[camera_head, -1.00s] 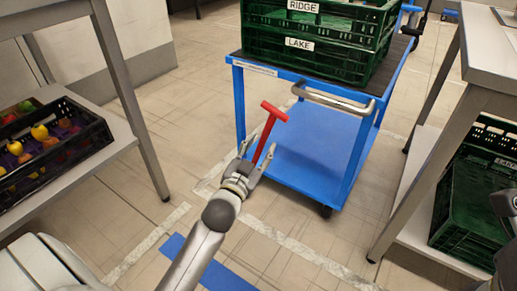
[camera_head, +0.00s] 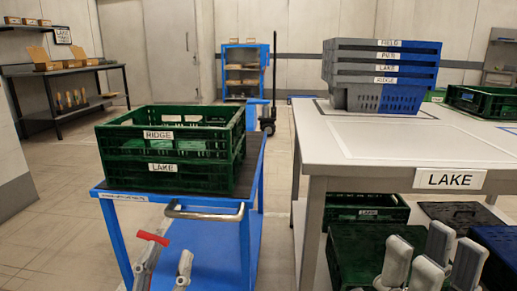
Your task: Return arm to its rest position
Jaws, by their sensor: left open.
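My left gripper (camera_head: 165,264) is low in the head view, in front of the blue cart (camera_head: 119,240). Its two grey fingers stand apart, so it is open. A red T-shaped handle (camera_head: 153,238) shows at its left finger; I cannot tell whether they touch. The handle's lower part is hidden. Grey finger-like parts of my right gripper (camera_head: 432,256) show at the bottom right, in front of the crates under the table; its jaw state is unclear.
Green crates labelled RIDGE (camera_head: 195,133) and LAKE (camera_head: 200,169) are stacked on the cart. A table (camera_head: 390,150) at right bears a grey-blue crate stack (camera_head: 375,98), with crates beneath. A workbench (camera_head: 85,71) and blue rack (camera_head: 263,56) stand behind. Floor at left is clear.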

